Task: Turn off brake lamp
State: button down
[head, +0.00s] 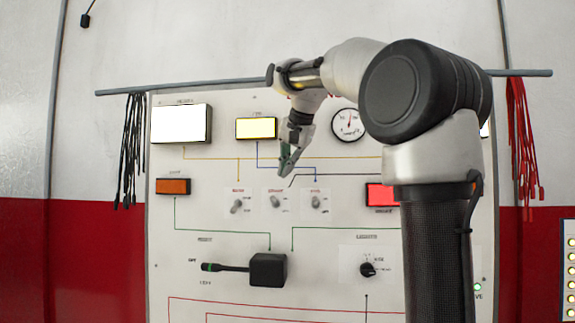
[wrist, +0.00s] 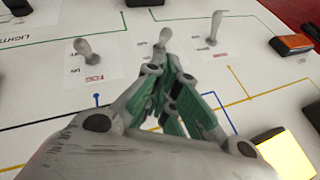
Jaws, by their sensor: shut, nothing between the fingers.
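Three toggle switches sit in a row on the white panel: a left one (head: 236,206), a middle one (head: 275,201) and a right one (head: 316,202). The middle label seems to read "BRAKE", but it is blurred. My gripper (head: 284,170) is shut and empty, just above the middle switch. In the wrist view the fingertips (wrist: 165,65) point at the middle switch (wrist: 160,46), overlapping its lower part; contact cannot be told. The switch marked FOG (wrist: 84,50) stands to its left there.
A white lamp (head: 181,123) and a yellow lamp (head: 256,128) are lit. An orange lamp (head: 173,186) looks unlit. A black lever box (head: 267,269) and a rotary knob (head: 367,269) sit lower. Black cables (head: 131,150) and red cables (head: 521,140) hang at the sides.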

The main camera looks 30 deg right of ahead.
aim_at(274, 201)
jog(key=x, duration=0.6)
jog(key=shift+s+a+f+t+h, duration=0.3)
jog(key=shift+f+t+h, duration=0.1)
jog(key=shift+t, duration=0.3)
dwell(0.4)
jog(key=s+f, duration=0.1)
jog(key=a+f, duration=0.1)
jog(key=f, duration=0.1)
jog(key=shift+s+a+n+t+h, duration=0.1)
jog(key=shift+s+n+t+h, duration=0.2)
jog(key=shift+s+t, duration=0.1)
dwell(0.4)
jog(key=shift+s+a+f, duration=0.35)
jog(key=shift+s+a, duration=0.05)
jog(key=shift+s, duration=0.2)
